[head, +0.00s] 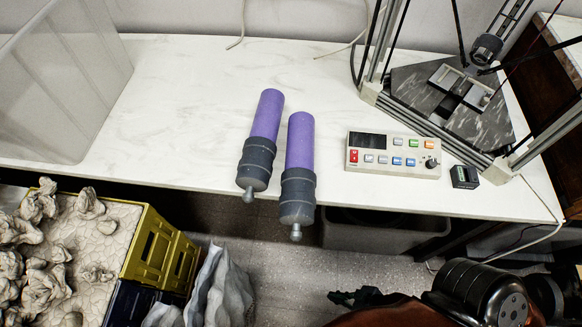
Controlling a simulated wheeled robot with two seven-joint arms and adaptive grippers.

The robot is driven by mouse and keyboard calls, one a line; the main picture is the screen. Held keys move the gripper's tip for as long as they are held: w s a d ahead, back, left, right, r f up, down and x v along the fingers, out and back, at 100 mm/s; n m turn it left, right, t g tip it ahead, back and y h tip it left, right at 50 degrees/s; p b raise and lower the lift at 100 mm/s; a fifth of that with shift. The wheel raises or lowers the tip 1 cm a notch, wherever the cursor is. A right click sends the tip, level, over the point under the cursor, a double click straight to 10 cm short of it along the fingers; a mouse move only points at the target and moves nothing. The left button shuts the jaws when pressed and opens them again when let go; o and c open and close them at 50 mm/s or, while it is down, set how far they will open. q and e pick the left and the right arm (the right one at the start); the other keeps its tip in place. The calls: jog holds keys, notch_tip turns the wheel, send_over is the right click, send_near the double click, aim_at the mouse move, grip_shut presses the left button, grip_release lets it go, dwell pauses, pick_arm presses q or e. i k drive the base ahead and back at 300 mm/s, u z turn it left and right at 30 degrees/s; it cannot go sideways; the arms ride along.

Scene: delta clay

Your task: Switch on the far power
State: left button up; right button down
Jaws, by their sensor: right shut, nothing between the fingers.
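A beige control box (393,154) lies on the white table, right of centre. It has a dark display (367,140), a red switch (353,157) at its left end, several coloured buttons and a black knob (431,162). The red switch's position is too small to tell. A small black box (464,177) sits just right of the control box, close to the table's front edge. My right gripper (345,298) is low at the bottom of the view, shut and empty, in front of the table and apart from both boxes. My left gripper is not in view.
Two purple clay cartridges (299,140) with grey ends lie on the table, their nozzles past its front edge. A delta printer (440,95) stands at the back right. A translucent bin (65,80) is at left, a yellow crate (160,250) below. The table's middle back is clear.

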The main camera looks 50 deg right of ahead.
aim_at(354, 154)
jog(key=u, duration=0.25)
jog(key=k, duration=0.3)
jog(key=z, duration=1)
